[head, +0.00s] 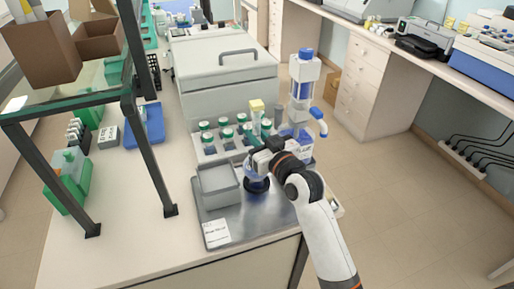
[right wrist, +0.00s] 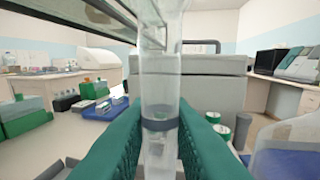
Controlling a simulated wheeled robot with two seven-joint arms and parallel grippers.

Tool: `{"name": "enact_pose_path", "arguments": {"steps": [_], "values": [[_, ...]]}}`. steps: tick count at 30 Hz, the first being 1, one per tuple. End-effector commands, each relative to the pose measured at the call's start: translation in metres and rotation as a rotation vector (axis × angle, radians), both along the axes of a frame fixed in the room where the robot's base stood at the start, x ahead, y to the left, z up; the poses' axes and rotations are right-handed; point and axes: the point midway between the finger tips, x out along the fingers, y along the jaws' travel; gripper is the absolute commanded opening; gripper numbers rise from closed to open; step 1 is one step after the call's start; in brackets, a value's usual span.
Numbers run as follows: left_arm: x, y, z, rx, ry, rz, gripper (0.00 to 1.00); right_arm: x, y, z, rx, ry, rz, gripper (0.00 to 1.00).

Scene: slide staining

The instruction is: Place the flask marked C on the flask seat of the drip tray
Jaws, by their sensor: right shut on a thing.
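My right gripper (head: 257,150) is shut on the neck of a clear glass flask (right wrist: 160,100). In the right wrist view its green fingers press on both sides of the neck, which has a dark blue band. In the head view the flask's rounded, bluish lower part (head: 257,171) shows under the gripper, above a dark round seat (head: 257,185) on the metal drip tray (head: 250,220). I cannot tell whether the flask touches the seat. The flask looks upright. Its letter mark is not readable. My left gripper is not in view.
A grey open box (head: 217,186) stands on the tray, left of the flask. A rack with several green-capped bottles (head: 207,138) is behind it. A tall blue-capped dispenser (head: 303,80) stands behind the gripper at right. A dark-framed shelf (head: 153,110) is at left.

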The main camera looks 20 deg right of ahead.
Motion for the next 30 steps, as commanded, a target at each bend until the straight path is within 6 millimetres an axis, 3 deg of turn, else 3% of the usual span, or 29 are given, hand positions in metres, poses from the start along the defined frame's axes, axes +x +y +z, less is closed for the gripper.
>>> {"name": "enact_pose_path", "arguments": {"steps": [6,19,20,23,30], "values": [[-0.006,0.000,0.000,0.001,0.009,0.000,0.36,0.000,0.000,-0.030,0.002,0.001,0.000,0.06],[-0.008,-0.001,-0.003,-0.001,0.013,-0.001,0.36,0.000,0.000,-0.037,0.001,0.000,-0.001,0.06],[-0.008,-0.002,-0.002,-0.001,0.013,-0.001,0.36,0.000,0.000,-0.037,0.001,0.001,0.000,0.23],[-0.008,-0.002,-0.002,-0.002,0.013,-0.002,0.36,0.000,0.000,-0.036,0.001,0.001,0.000,0.40],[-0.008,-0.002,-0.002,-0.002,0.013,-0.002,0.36,0.000,0.000,-0.036,0.001,0.001,-0.001,0.40]]}}
